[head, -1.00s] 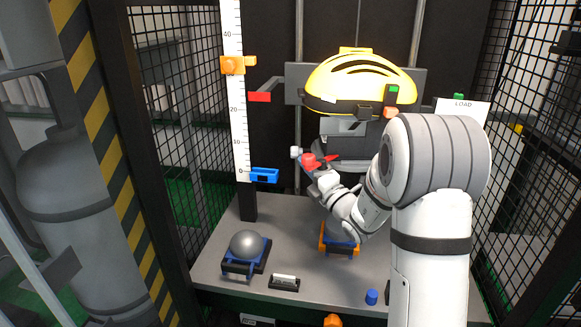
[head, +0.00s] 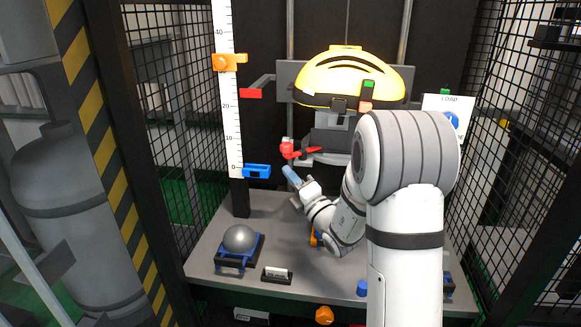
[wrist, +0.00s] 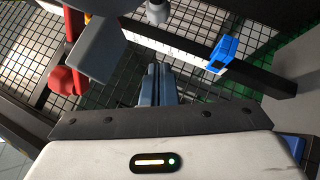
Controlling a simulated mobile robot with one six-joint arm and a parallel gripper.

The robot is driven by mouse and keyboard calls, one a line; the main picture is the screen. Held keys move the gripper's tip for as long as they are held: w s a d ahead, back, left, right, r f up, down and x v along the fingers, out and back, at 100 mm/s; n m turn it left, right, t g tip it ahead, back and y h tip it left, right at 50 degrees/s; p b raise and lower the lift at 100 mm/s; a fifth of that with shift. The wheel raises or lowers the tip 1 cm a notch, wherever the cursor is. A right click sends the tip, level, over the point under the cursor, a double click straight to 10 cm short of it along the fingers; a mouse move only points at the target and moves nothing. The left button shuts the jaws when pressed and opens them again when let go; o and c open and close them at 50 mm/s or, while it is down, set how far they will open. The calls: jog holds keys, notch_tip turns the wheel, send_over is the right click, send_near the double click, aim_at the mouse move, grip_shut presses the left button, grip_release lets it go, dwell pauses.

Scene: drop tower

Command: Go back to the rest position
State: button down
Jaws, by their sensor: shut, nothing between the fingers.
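My gripper (head: 291,176) is shut and empty. In the head view its blue-grey fingers point up and left, a little below the red clamp handle (head: 289,148) on the tower. In the wrist view the closed fingers (wrist: 158,86) show at the middle, with the red part (wrist: 66,82) to their left and the blue slider (wrist: 221,52) to their right. The fingers look apart from both.
A yellow helmet (head: 352,77) sits on the tower above my arm. A ruler (head: 226,120) carries an orange marker (head: 226,62) and a blue slider (head: 257,171). A steel ball (head: 240,238) rests in a blue cradle at the left. Mesh walls stand on both sides.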

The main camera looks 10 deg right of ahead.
jog(key=p+v, duration=0.1)
jog(key=v, duration=0.7)
jog(key=s+a+r+n+g+y+p, duration=0.75)
jog(key=a+r+n+g, duration=0.2)
jog(key=n, duration=0.25)
jog(key=s+a+r+n+g+h+p, duration=0.2)
jog(key=s+a+r+n+g+p, duration=0.1)
jog(key=s+n+g+p, duration=0.25)
jog(key=s+a+r+n+g+h+p, duration=0.1)
jog(key=s+a+r+n+g+p, duration=0.25)
jog(key=s+n, duration=0.45)
jog(key=s+d+r+n+g+h+p, duration=0.25)
jog(key=s+d+n+h+p, duration=0.3)
jog(key=n, duration=0.35)
jog(key=d+r+n+t+h+p, duration=0.3)
jog(key=d+r+n+h+p, duration=0.4)
jog(key=d+r+n+h, duration=0.1)
jog(key=shift+d+r+n+t+p, duration=0.4)
jog(key=shift+d+r+n, duration=0.35)
jog(key=shift+n, duration=0.5)
jog(key=c, duration=2.1)
grip_release()
jog(key=shift+w, duration=0.15)
jog(key=shift+c, duration=0.2)
